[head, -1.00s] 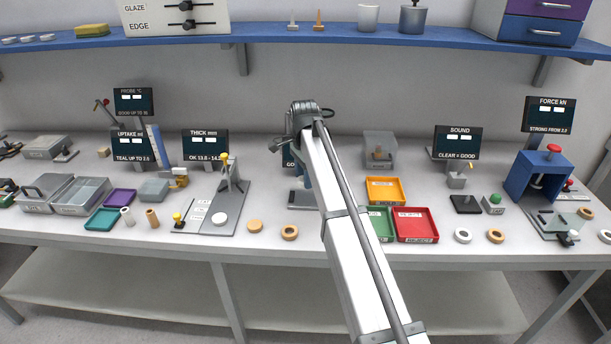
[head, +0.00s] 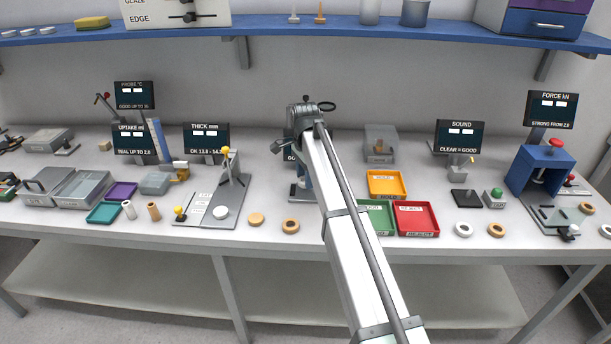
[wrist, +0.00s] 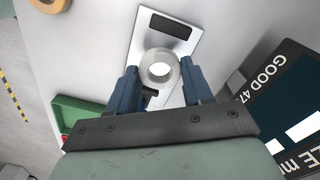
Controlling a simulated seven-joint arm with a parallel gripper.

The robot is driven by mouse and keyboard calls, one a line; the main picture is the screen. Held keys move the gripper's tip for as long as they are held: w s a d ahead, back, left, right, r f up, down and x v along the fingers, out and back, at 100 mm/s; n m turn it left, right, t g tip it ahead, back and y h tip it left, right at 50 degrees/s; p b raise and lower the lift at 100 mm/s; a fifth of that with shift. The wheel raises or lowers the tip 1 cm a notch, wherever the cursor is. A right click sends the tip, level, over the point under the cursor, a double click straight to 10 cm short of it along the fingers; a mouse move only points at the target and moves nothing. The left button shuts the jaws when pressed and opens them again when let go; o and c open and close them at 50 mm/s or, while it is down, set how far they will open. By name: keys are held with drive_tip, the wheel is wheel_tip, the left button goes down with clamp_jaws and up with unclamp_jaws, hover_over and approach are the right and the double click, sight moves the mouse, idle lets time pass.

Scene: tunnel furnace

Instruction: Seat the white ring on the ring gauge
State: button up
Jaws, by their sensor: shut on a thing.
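The white ring (wrist: 160,54) is between the two blue fingertips of my gripper (wrist: 161,72) in the wrist view, and my gripper is shut on it. The ring gauge shows below it as a pale metal plate (wrist: 184,42) with a dark rectangle near its far end. Its dark readout panel (wrist: 285,110) stands to the right. The ring overlaps the plate in the picture; I cannot tell whether it touches it. In the head view, my arm hides most of the gauge and the ring.
The green tray (wrist: 78,113) is left of my gripper in the wrist view. In the head view, the red reject tray (head: 416,218) and orange tray (head: 386,184) stand to the right. A tan ring (head: 291,226) lies in front of the gauge, and the thickness stand (head: 190,215) is left.

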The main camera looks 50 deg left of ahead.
sight(305, 191)
drive_tip(key=shift+f, duration=0.1)
drive_tip(key=shift+f, duration=1.05)
drive_tip(key=shift+f, duration=0.4)
drive_tip(key=o, duration=1.1)
wheel_tip(305, 191, up, 14)
drive_tip(key=shift+f, duration=0.1)
idle(0.3)
